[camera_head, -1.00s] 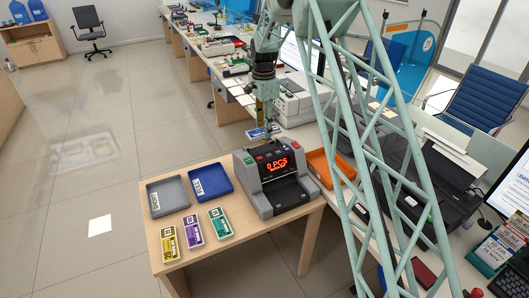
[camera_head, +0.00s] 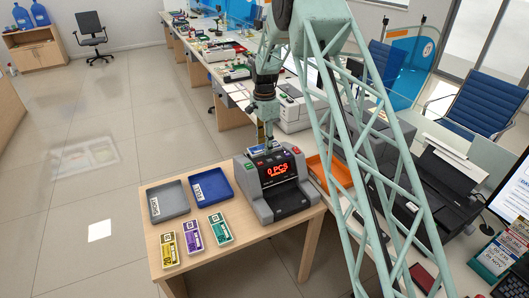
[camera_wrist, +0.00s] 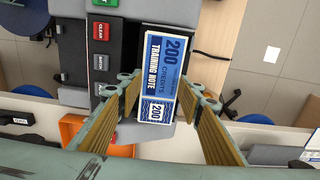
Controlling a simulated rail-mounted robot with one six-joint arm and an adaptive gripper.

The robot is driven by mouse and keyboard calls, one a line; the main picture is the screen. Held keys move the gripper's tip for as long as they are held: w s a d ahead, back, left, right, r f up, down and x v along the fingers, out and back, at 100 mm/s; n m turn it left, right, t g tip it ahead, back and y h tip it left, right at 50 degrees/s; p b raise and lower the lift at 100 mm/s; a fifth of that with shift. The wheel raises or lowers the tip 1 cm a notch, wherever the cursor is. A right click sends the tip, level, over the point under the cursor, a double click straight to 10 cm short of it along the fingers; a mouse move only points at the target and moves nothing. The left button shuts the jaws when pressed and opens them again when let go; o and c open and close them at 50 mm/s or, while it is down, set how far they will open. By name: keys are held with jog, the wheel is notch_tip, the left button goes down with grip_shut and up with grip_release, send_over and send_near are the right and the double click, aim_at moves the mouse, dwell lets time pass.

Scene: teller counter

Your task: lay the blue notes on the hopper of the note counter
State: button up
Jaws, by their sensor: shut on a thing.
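The blue notes (camera_wrist: 162,75) are a banded stack marked 200 and "training note". My gripper (camera_wrist: 163,105) is shut on them, its two fingers along their sides. In the head view the blue notes (camera_head: 259,149) show just behind the top of the note counter (camera_head: 277,186), under my gripper (camera_head: 264,140). The counter is grey and black with a red "0 PCS" display. In the wrist view the notes overlap the counter (camera_wrist: 102,60), beside its button panel. Most of the hopper is hidden; I cannot tell whether the notes touch it.
On the wooden table (camera_head: 250,240) left of the counter lie a grey tray (camera_head: 168,201), a blue tray (camera_head: 211,186) and yellow (camera_head: 169,250), purple (camera_head: 193,233) and green (camera_head: 219,229) note stacks. An orange tray (camera_head: 330,172) is right of the counter.

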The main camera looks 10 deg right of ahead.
jog(key=shift+f, duration=0.1)
jog(key=shift+f, duration=1.75)
jog(key=shift+f, duration=0.15)
jog(key=o, duration=0.6)
jog(key=shift+r, duration=0.2)
jog(key=shift+r, duration=5.95)
